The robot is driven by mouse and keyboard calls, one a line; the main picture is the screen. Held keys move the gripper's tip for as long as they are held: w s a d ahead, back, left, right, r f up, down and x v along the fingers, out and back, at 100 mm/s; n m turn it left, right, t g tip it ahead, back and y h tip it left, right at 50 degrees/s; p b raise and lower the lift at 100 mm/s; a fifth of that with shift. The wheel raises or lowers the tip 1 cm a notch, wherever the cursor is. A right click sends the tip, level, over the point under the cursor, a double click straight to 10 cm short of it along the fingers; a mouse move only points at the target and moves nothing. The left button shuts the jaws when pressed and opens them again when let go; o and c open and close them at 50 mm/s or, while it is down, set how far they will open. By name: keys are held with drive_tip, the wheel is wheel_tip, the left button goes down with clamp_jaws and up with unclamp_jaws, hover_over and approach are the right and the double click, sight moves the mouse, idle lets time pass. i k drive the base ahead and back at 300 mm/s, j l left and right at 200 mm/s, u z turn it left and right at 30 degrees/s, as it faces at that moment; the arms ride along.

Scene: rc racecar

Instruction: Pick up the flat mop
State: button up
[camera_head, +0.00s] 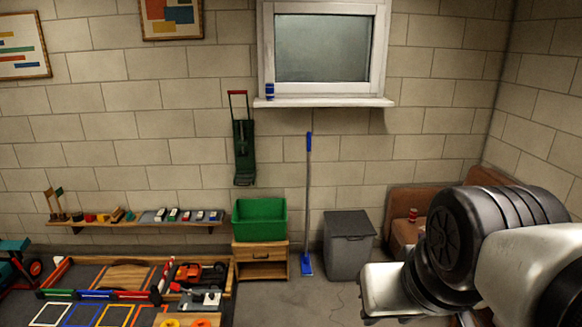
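The flat mop (308,205) stands upright against the block wall, below the left part of the window. It has a thin grey pole, a blue grip at the top and a flat blue head on the floor. It stands between the green bin and the grey lidded bin, apart from both as far as I can see. My arm fills the lower right of the view. My gripper's fingers are not visible, so its opening does not show.
A green bin (260,220) sits on a small wooden cabinet (261,262) left of the mop. A grey lidded bin (349,246) stands right of it. A racetrack table (100,272) fills the lower left. A brown armchair (400,230) is behind my arm. Floor before the mop looks clear except a thin cable.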

sight(306, 266)
drive_tip(key=i, duration=1.6)
drive_tip(key=i+z, duration=0.15)
drive_tip(key=i, duration=0.35)
drive_tip(key=i+j+z, duration=0.2)
drive_tip(key=i, duration=0.3)
drive_tip(key=i+z, duration=0.15)
drive_tip(key=i, duration=0.35)
drive_tip(key=i+j+z, duration=0.45)
drive_tip(key=i, duration=0.2)
